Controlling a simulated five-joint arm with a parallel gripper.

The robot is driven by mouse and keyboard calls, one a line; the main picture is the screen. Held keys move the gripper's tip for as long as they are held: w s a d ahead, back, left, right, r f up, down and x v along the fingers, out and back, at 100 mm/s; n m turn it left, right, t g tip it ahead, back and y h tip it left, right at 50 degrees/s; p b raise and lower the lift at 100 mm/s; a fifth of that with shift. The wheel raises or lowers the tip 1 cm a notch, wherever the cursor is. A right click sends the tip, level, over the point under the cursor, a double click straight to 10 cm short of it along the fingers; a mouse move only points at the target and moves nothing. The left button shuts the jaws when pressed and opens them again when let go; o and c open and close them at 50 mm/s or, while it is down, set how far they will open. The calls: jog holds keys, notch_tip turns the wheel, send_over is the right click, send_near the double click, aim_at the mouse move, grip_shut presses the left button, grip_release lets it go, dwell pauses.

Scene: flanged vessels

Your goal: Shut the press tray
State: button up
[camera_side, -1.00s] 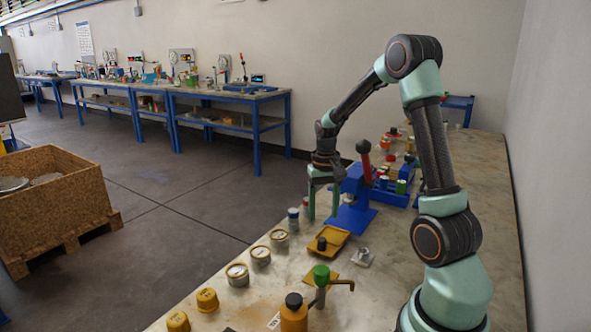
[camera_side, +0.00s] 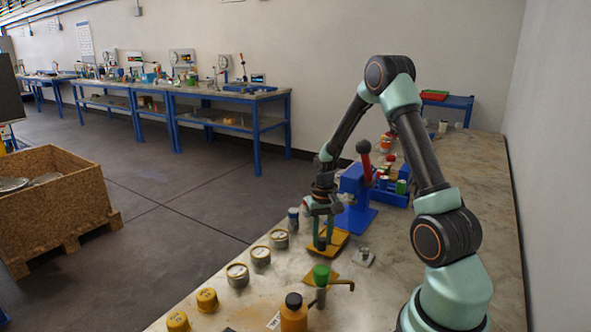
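The fingers and wrist hide most of the knob and part of the tray. I cannot tell whether the fingers press on the knob or only stand around it.
Several round gauges (camera_side: 237,274) and yellow caps (camera_side: 207,299) line the bench's left edge. A small metal fitting on a plate (camera_side: 364,257), a green-topped post (camera_side: 321,275) and an orange bottle (camera_side: 294,312) stand nearer the camera. A blue rack with cans (camera_side: 396,193) is behind the press.

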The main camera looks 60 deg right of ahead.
grip_shut()
dwell(1.1)
